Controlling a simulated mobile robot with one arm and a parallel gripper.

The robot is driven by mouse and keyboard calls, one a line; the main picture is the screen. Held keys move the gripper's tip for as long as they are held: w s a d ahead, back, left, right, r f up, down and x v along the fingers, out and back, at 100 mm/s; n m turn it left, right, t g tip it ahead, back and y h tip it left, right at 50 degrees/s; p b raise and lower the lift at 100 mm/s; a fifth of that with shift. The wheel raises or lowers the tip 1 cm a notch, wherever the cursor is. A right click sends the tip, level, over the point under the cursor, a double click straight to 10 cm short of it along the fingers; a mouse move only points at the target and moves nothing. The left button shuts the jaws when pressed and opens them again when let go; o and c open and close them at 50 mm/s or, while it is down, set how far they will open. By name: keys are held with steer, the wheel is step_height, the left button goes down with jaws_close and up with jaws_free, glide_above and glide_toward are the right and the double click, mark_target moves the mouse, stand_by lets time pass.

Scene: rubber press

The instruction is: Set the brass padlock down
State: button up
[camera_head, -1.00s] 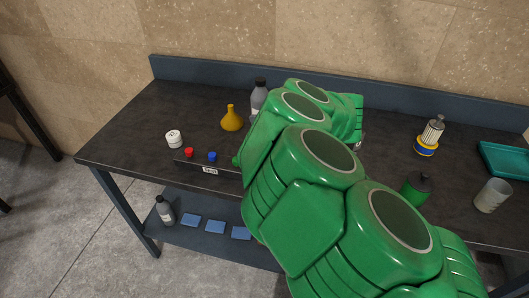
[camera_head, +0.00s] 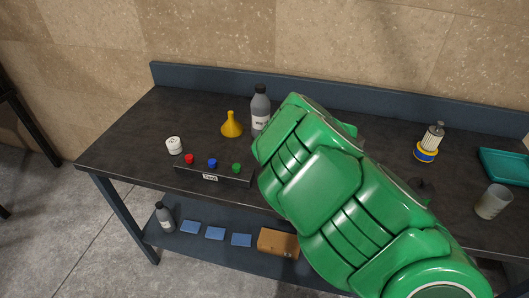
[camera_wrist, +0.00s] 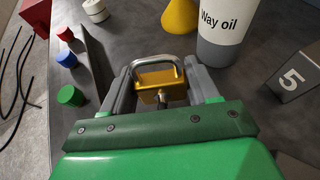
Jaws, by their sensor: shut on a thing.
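The brass padlock (camera_wrist: 160,84) has a yellow body and a thick grey shackle. It shows in the wrist view between the two grey fingers of my gripper (camera_wrist: 160,92), which is shut on it. The shackle points away from my wrist, over the dark bench top (camera_wrist: 130,30). I cannot tell whether the padlock touches the bench. In the head view my green arm hides the gripper and padlock; the bench (camera_head: 130,140) shows around the arm.
A way oil bottle (camera_wrist: 222,32) and yellow funnel (camera_wrist: 180,17) stand just beyond the padlock. A dark block marked 5 (camera_wrist: 292,76) is at right. A strip with red, blue and green knobs (camera_head: 212,175) is at left. A beaker (camera_head: 493,202) stands far right.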

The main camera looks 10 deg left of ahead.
steer(key=shift+f, duration=1.85)
steer(key=shift+f, duration=0.15)
steer(key=o, duration=1.2)
steer(key=v, duration=1.2)
